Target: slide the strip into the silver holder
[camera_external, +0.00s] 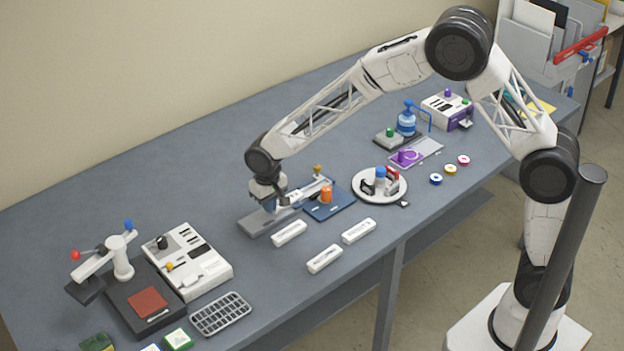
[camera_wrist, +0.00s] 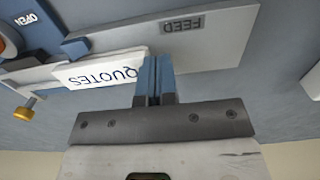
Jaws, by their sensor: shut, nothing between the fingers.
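A white strip marked "QUOTES" (camera_wrist: 98,71) lies lengthwise at the grey plate marked "FEED" (camera_wrist: 215,42). Its left end meets a pale silvery bar (camera_wrist: 28,76), which looks like the silver holder; how far the strip is inside cannot be told. My gripper (camera_wrist: 153,62) is shut and empty, its blue fingers close beside the strip's right end; I cannot tell if they touch. In the external view my gripper (camera_external: 270,205) is low over the grey plate (camera_external: 258,222), left of the blue base (camera_external: 332,208) with an orange knob (camera_external: 326,193).
Several white labelled bars, including one in front of the plate (camera_external: 289,233), lie nearby. A round white turntable (camera_external: 397,192) stands to the right. A brass knob (camera_wrist: 24,112) rises beside the silvery bar.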

